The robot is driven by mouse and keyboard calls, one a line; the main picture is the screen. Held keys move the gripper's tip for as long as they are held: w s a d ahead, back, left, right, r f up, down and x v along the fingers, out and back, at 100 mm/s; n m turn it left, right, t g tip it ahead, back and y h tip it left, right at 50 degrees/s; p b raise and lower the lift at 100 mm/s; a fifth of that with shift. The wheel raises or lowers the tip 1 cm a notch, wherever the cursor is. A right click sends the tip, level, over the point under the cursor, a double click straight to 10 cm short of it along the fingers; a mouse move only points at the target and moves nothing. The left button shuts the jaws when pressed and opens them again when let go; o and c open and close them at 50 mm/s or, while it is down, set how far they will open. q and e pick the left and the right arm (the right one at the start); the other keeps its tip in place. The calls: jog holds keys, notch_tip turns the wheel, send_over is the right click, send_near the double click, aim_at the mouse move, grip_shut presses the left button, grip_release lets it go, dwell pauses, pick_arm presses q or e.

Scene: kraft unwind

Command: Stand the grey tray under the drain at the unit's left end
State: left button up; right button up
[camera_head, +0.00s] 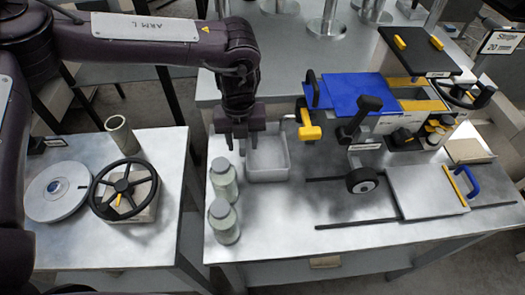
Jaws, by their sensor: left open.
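The grey tray (268,176) is an open, shallow box on the metal bench, left of the unit. My left gripper (236,147) points down at the tray's left wall, with its jaws apart. I cannot tell whether a finger touches the wall. The unit (375,95) has blue panels and yellow parts. At its left end a yellow-handled fitting (309,130), which looks like the drain, sits to the right of the tray and above it. The tray is beside this fitting, not clearly under it. My right gripper is not in view.
A white slab (428,190) with a blue handle and dark rails (365,222) lie to the right. The left table holds a handwheel (124,188), a reel (58,190) and a tube (121,134). Bare bench shows in front.

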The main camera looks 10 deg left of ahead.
pick_arm(q)
jog(key=shift+c, duration=0.4)
grip_shut()
jog(key=shift+r, duration=0.1)
